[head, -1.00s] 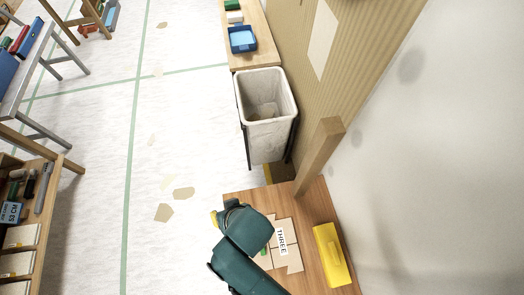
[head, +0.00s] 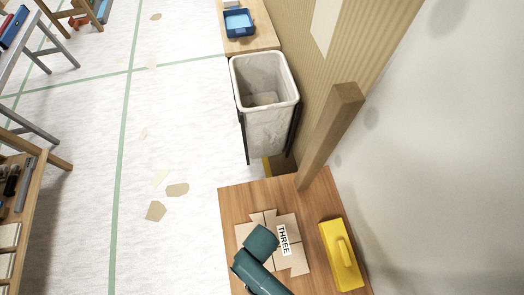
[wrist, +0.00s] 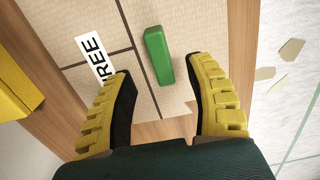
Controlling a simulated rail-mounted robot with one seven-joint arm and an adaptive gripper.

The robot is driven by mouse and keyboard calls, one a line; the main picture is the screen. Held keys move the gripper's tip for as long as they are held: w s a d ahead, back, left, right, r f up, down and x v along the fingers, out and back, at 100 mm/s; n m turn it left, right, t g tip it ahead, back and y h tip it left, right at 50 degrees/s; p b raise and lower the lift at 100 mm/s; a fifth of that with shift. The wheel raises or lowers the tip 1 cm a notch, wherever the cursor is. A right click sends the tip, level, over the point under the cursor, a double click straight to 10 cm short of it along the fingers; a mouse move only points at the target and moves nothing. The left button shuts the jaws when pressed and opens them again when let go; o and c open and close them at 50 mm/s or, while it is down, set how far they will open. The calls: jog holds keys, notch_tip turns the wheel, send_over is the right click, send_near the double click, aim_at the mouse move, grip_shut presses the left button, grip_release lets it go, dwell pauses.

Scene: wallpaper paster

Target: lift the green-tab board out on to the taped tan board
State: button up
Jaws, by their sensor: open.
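The green tab (wrist: 158,55) stands on a tan board piece (wrist: 172,98) in the wrist view. My gripper (wrist: 160,67) is open, its two yellow fingers with black pads on either side of the tab, apart from it. In the head view my teal arm hides the gripper and the tab. Tan boards (head: 298,262) lie fitted together on the wooden table, with dark seams between them. A white label reading THREE (head: 284,240) lies on them; it also shows in the wrist view (wrist: 95,55). I cannot tell which board is the taped one.
A yellow block with a handle (head: 340,255) lies to the right on the table (head: 240,205). A wooden post (head: 330,135) rises at the table's far edge. A whitish bin (head: 268,120) stands beyond it. Paper scraps (head: 156,211) lie on the floor at left.

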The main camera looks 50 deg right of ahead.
notch_tip(320, 180, down, 5)
jog(key=shift+f+b, duration=0.1)
jog(key=shift+b, duration=0.7)
grip_shut()
